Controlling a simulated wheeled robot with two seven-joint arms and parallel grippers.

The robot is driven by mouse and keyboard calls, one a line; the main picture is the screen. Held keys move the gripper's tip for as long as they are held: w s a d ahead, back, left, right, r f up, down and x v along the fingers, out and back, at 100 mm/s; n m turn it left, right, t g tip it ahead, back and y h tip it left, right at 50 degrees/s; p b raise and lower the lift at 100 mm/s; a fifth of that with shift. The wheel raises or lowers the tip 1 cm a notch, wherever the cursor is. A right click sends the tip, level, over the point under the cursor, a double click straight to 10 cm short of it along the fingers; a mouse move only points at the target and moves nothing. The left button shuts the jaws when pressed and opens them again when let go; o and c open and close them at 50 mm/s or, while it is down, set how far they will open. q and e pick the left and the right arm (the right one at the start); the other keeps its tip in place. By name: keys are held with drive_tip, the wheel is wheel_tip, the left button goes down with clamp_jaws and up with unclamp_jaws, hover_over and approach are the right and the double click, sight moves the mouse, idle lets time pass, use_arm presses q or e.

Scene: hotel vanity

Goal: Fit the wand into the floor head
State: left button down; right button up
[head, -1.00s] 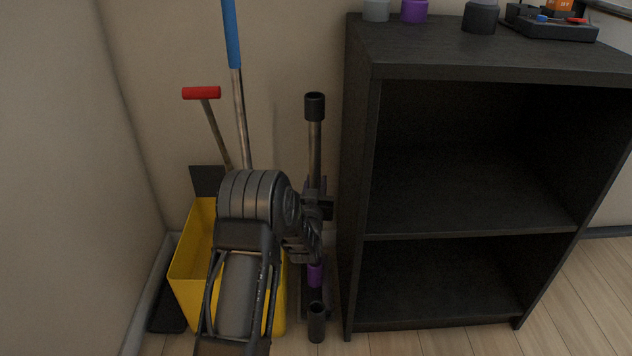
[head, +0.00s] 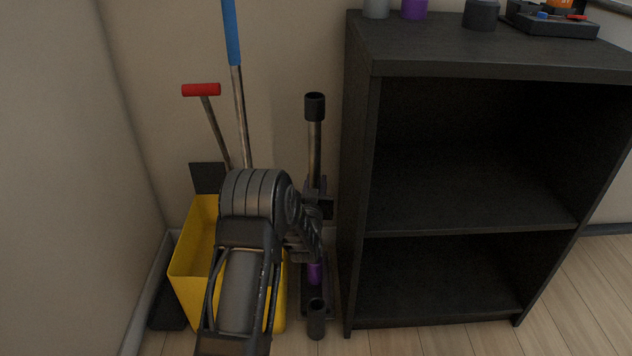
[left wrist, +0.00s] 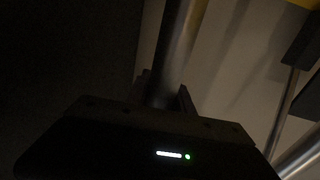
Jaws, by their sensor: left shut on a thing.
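The wand (head: 315,150) is a metal tube with a black top end. It stands roughly upright between the yellow bucket and the black shelf. My left gripper (head: 318,206) is shut on the wand's tube, partly hidden by my own arm. In the left wrist view the tube (left wrist: 178,50) runs down between the fingers (left wrist: 163,95). A purple section (head: 315,272) shows below the gripper. A short, upright black tube (head: 316,320), apparently the floor head's neck, stands near the floor in front. I cannot tell whether the wand's lower end touches it. My right gripper is not in view.
The yellow bucket (head: 190,262) stands left of the wand, with a blue-handled pole (head: 232,35) and a red-handled tool (head: 201,90) behind. The black shelf (head: 358,200) stands close on the right. The wall is just behind. Wood floor is open at lower right.

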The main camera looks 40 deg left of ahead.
use_arm(q)
drive_tip(key=shift+f, duration=2.25)
drive_tip(key=c, duration=1)
unclamp_jaws()
drive_tip(key=shift+c, duration=0.2)
drive_tip(key=p+v, duration=0.1)
drive_tip(key=v, duration=0.7)
drive_tip(key=shift+a, duration=0.1)
